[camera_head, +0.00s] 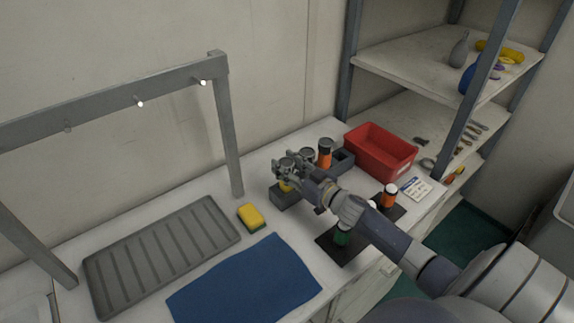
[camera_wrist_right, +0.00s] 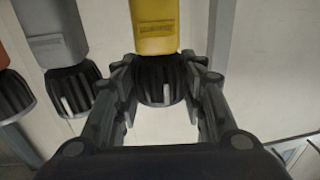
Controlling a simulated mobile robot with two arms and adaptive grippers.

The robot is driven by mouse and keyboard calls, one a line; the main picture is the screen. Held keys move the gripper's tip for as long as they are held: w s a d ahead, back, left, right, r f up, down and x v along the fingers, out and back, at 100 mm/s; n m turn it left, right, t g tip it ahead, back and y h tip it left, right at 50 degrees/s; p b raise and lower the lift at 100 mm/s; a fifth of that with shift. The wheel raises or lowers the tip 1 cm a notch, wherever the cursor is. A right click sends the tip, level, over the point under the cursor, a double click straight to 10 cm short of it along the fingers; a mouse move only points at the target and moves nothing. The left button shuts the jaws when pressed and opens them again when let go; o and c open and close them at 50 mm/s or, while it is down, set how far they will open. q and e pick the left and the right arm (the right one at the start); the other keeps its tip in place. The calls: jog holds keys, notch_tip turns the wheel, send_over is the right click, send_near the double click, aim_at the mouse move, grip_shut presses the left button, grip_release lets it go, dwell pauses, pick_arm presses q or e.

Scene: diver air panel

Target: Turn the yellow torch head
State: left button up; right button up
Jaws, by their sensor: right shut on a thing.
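The yellow torch (camera_wrist_right: 155,28) shows in the right wrist view with its black ribbed head (camera_wrist_right: 160,82) toward me. My right gripper (camera_wrist_right: 160,92) has a finger on each side of that head and is shut on it. In the head view my right gripper (camera_head: 288,170) is over the left end of the grey torch rack (camera_head: 285,198), and only a little of the yellow torch (camera_head: 286,186) shows below the fingers. My left gripper is not in view.
A grey torch (camera_wrist_right: 58,35) and an orange torch (camera_head: 325,152) stand beside it. A yellow sponge (camera_head: 251,217), blue cloth (camera_head: 245,285) and ribbed tray (camera_head: 160,255) lie left.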

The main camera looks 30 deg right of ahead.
jog(key=shift+f+n+y, duration=0.15)
jog(key=shift+n+y, duration=0.25)
jog(key=shift+y, duration=0.2)
dwell(1.1)
jog(key=o, duration=1.1)
jog(key=shift+m+h, duration=0.3)
jog(key=shift+h, duration=0.1)
